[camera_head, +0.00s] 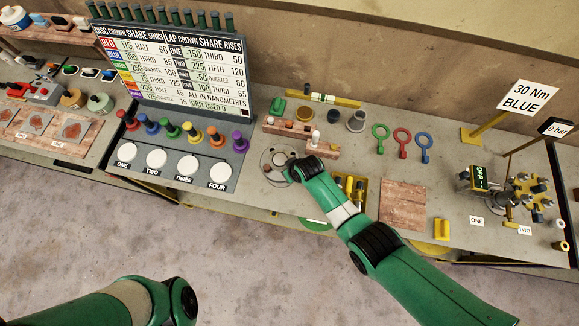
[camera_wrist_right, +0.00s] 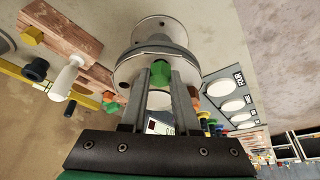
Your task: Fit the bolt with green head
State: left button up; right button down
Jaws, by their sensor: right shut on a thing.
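The green bolt head (camera_wrist_right: 160,73) shows between the fingertips of my right gripper (camera_wrist_right: 159,80) in the right wrist view. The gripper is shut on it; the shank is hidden. Directly beyond it is a round grey metal flange (camera_wrist_right: 152,45), close to the fingertips; I cannot tell whether the bolt is in one of its holes. In the head view, my right gripper (camera_head: 290,169) is at the right edge of the flange (camera_head: 270,160) on the bench, and the green head is hidden there. My left gripper is out of view; only my left arm shows at bottom left.
A brick-coloured block (camera_head: 288,127) with fittings stands behind the flange. Left are white pads (camera_head: 157,158) and several coloured knobs (camera_head: 190,130). Three ring-ended tools (camera_head: 402,136) lie right, with a torque station (camera_head: 520,190) further off. A sign (camera_head: 175,60) stands at back left.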

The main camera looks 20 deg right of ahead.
jog(key=shift+f+b, duration=0.5)
jog(key=c, duration=0.6)
grip_release()
jog(key=shift+r, duration=0.1)
notch_tip(320, 180, up, 8)
jog(key=p, duration=0.8)
